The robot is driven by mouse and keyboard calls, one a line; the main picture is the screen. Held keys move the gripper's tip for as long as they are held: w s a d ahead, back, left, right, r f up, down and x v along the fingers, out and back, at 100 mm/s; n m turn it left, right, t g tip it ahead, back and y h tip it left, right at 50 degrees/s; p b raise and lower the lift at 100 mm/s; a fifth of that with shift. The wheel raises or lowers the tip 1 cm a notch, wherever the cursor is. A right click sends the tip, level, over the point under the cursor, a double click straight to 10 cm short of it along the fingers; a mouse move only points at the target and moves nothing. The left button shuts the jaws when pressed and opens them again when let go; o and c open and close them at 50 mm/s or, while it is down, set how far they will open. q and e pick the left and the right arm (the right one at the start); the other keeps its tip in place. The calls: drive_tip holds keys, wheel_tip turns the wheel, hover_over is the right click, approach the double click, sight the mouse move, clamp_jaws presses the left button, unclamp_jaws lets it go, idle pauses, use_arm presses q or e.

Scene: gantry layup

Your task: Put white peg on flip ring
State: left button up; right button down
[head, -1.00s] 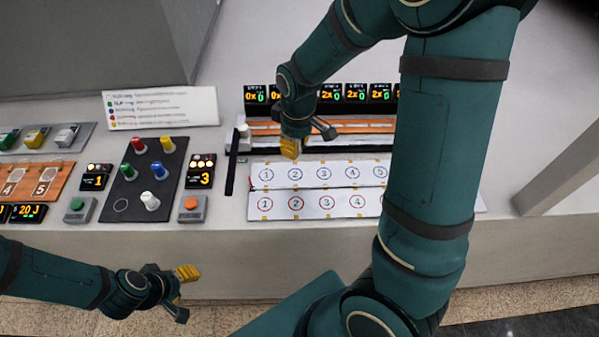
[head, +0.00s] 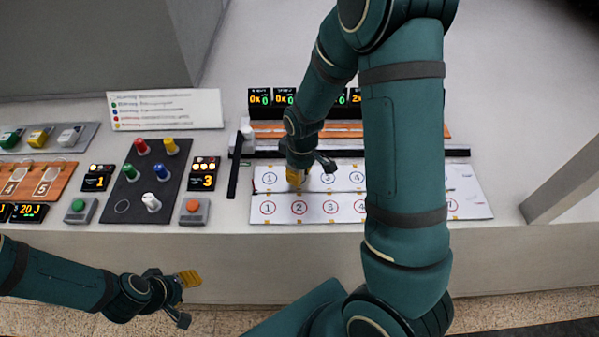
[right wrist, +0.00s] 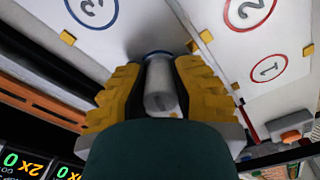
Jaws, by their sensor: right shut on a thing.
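My right gripper (head: 297,178) is low over the upper row of the white panel (head: 480,203), beside blue circle 1. In the right wrist view its yellow-padded fingers (right wrist: 160,90) are closed on a pale grey-white peg (right wrist: 160,88). The peg's far end is at a blue ring (right wrist: 157,53) on the panel; I cannot tell if it touches. Another white peg (head: 151,201) stands on the dark board, beside an empty outlined ring (head: 122,206). Which ring is the flip ring is not readable. My left gripper (head: 187,299) is open and empty in front of the counter.
Red, yellow and blue pegs stand on the dark board (head: 133,188). A legend card (head: 165,110) stands behind it. Green (head: 79,208) and orange (head: 194,208) buttons flank the board. Displays and an orange rail (head: 430,131) lie behind the panel; my right arm hides part of it.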

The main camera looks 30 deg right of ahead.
drive_tip(key=shift+f, duration=0.1)
drive_tip(key=shift+f, duration=0.15)
drive_tip(key=c, duration=1)
unclamp_jaws()
drive_tip(key=shift+o, duration=0.2)
drive_tip(key=shift+r, duration=0.4)
drive_tip(key=r, duration=0.4)
drive_tip(key=r+p, duration=0.1)
drive_tip(key=r, duration=0.6)
drive_tip(key=shift+s+d+r+p, duration=0.15)
drive_tip(key=shift+s+r+p, duration=0.15)
drive_tip(key=shift+r+p, duration=0.05)
